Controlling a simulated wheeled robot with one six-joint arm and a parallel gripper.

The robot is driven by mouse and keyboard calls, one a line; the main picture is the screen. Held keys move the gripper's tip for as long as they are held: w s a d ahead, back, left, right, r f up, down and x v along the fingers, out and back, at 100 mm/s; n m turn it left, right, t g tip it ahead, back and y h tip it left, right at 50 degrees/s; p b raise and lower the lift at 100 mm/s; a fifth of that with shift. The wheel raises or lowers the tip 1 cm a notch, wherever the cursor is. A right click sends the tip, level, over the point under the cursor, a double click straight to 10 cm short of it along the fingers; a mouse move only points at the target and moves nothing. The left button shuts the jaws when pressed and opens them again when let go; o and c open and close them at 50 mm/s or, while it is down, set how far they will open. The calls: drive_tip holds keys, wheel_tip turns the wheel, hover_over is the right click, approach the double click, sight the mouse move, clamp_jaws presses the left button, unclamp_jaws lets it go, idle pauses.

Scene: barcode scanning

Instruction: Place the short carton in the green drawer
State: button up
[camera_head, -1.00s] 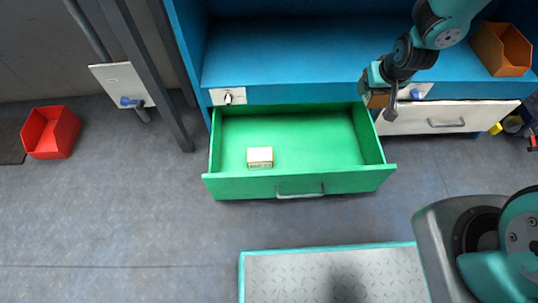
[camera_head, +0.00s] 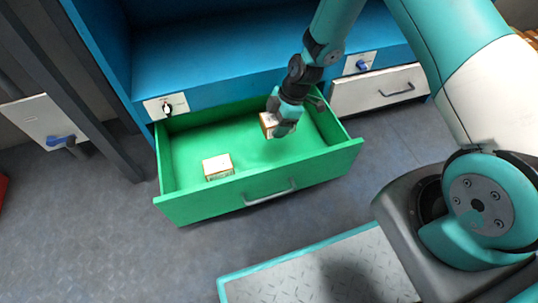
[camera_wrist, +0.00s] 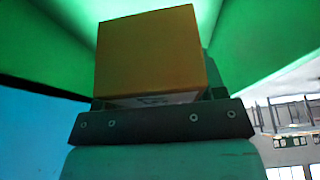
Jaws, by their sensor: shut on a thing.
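The green drawer (camera_head: 262,188) is pulled open below the blue cabinet. My gripper (camera_head: 283,126) is over the right part of the drawer, shut on a small orange-brown and white carton (camera_head: 267,124). In the wrist view the held carton (camera_wrist: 150,55) shows a plain orange-brown face above the gripper's dark bar (camera_wrist: 155,122), with green drawer surfaces around it. I cannot tell whether the held carton touches the drawer floor. Another small carton (camera_head: 217,164), with a white top, lies in the left part of the drawer.
A closed white drawer (camera_head: 378,90) is to the right of the green one. The blue shelf (camera_head: 220,50) is above. A grey plate with a teal edge (camera_head: 315,272) lies on the floor in front. The drawer floor between the two cartons is clear.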

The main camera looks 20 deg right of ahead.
sight(271, 157)
wheel_tip(271, 157, down, 14)
drive_tip(key=b, duration=0.7)
drive_tip(key=shift+f, duration=0.2)
drive_tip(key=shift+f, duration=0.15)
drive_tip(key=o, duration=1.1)
